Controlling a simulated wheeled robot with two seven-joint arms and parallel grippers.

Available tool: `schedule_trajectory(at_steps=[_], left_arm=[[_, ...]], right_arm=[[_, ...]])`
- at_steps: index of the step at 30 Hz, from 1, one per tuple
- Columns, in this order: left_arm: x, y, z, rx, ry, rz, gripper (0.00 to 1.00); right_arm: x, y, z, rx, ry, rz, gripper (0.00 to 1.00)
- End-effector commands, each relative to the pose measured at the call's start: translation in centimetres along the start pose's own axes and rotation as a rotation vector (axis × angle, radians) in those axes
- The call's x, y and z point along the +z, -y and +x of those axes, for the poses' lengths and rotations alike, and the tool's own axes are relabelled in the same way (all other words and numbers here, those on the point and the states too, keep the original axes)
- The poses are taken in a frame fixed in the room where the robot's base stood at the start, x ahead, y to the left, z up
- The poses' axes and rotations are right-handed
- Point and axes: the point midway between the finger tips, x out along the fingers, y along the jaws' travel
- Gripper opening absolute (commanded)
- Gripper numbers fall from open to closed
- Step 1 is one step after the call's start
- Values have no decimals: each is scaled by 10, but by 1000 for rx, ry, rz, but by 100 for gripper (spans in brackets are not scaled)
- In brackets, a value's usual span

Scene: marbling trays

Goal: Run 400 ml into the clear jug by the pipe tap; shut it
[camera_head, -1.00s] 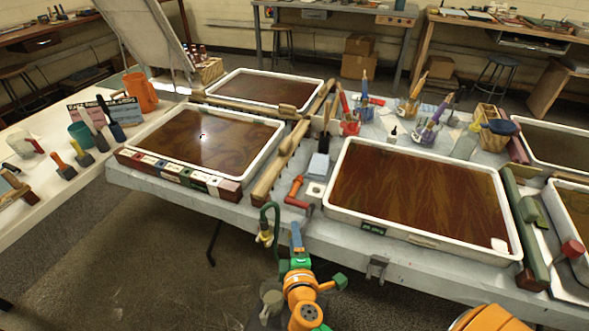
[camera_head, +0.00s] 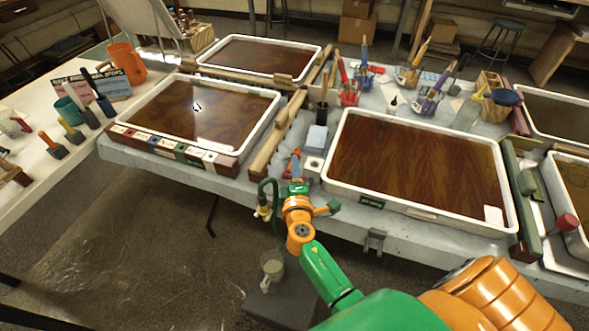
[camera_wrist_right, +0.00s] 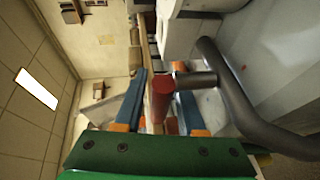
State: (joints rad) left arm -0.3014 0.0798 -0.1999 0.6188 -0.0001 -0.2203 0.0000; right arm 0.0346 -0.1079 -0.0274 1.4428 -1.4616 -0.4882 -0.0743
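The clear jug (camera_head: 272,264) stands low, in front of the table, on a dark stand (camera_head: 284,300); its fill level is too small to read. A dark curved pipe (camera_wrist_right: 230,88) runs to the right. My left gripper is out of view.
A white-rimmed tray (camera_head: 330,178) of brown liquid lies right of the gripper; another tray (camera_head: 243,150) lies left. A blue block (camera_head: 317,138) and a wooden rail (camera_head: 268,155) are close behind. A clamp (camera_head: 374,241) sticks out at the table's front edge.

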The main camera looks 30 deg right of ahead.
Motion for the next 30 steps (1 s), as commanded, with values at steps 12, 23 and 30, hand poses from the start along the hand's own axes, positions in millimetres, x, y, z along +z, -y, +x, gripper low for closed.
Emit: schedule_trajectory(at_steps=[12, 23, 30], left_arm=[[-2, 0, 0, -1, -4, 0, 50], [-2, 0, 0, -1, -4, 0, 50], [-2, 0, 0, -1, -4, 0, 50]], right_arm=[[0, 0, 0, 0, 0, 0, 0], [0, 0, 0, 0, -1, 0, 0], [0, 0, 0, 0, -1, 0, 0]])
